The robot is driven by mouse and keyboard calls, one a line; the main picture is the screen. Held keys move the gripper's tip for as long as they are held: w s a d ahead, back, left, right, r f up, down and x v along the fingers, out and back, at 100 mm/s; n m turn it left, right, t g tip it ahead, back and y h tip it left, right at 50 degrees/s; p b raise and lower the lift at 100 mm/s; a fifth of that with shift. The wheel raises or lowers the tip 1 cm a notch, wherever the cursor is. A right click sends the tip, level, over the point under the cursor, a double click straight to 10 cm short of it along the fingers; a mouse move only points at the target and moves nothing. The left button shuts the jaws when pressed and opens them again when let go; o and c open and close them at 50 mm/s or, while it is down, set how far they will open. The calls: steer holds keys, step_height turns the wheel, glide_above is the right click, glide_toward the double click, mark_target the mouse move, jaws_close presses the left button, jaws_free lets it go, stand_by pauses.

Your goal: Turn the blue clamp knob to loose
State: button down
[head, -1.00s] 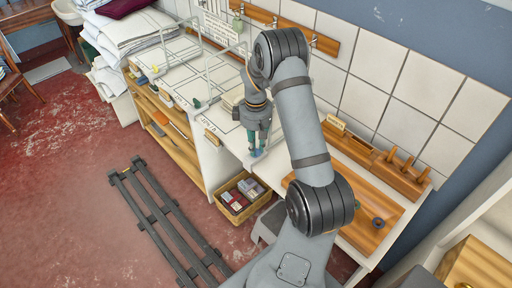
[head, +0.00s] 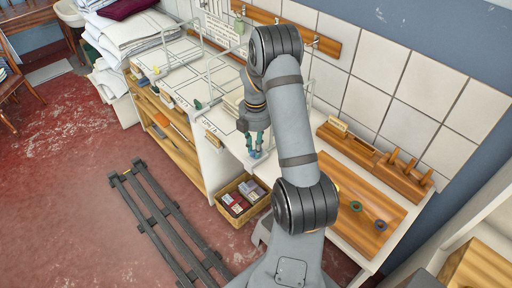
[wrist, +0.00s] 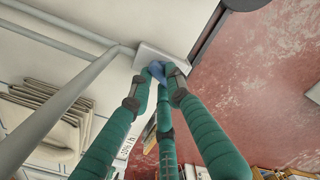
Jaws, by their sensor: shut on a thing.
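My gripper (wrist: 160,76) has green fingers with grey tips and is shut on the knob. The fingertips cover much of the knob, so its turned position cannot be told. In the head view my gripper (head: 254,150) points down at the front edge of the worktop, and only a small bit of blue (head: 256,154) shows at the fingertips.
White tube frames (head: 215,75) stand on the worktop (head: 185,82). One tube (wrist: 60,105) passes close left of my fingers, near folded cloth (wrist: 45,112). A wooden crate (head: 228,212) of small boxes sits below. A dark slatted rack (head: 160,220) lies on the red floor.

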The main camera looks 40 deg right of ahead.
steer(key=shift+a+n, duration=0.1)
steer(key=shift+n, duration=2.2)
steer(key=c, duration=1.6)
jaws_free()
steer(key=shift+c, duration=0.2)
steer(key=shift+r, duration=0.1)
step_height(320, 180, up, 12)
